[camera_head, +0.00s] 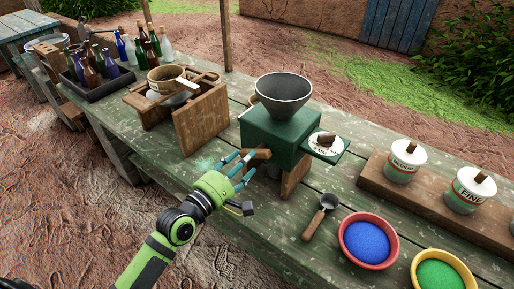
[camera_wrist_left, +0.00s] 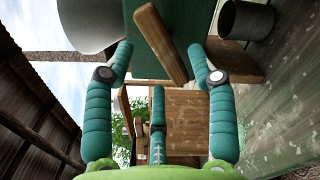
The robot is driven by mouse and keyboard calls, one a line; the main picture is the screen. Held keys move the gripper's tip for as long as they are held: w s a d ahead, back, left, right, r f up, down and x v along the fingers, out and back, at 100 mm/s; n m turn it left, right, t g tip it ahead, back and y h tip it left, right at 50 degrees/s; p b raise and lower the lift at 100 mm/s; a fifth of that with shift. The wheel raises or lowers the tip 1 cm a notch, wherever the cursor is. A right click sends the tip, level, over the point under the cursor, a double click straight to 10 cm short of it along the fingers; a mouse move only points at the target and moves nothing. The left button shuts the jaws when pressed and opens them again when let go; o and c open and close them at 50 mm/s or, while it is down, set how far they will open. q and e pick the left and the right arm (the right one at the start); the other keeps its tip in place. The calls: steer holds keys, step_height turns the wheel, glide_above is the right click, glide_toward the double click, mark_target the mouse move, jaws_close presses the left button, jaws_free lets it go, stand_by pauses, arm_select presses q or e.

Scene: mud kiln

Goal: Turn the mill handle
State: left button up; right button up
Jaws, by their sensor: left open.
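The mill is a green box (camera_head: 278,137) with a dark funnel hopper (camera_head: 283,92), standing on the long green table. A wooden bar, which looks like its handle (camera_head: 259,154), sticks out on the side facing my left gripper (camera_head: 241,164). In the left wrist view the wooden handle (camera_wrist_left: 160,42) lies slanted ahead, between the two outer fingertips. There the left gripper (camera_wrist_left: 160,58) is open, with teal fingers spread and nothing held. Whether a finger touches the handle I cannot tell. My right gripper is not in view.
A wooden stand (camera_head: 201,119) is left of the mill. A scoop (camera_head: 320,217), a red bowl of blue powder (camera_head: 368,240) and a yellow bowl of green powder (camera_head: 441,272) are at front right. A grey cup (camera_wrist_left: 245,20) shows in the wrist view.

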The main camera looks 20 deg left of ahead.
mark_target(256, 149)
arm_select(q)
steer(key=p+x, duration=0.1)
steer(key=x, duration=0.4)
steer(key=shift+w+d, duration=0.1)
steer(key=shift+w, duration=0.2)
jaws_close()
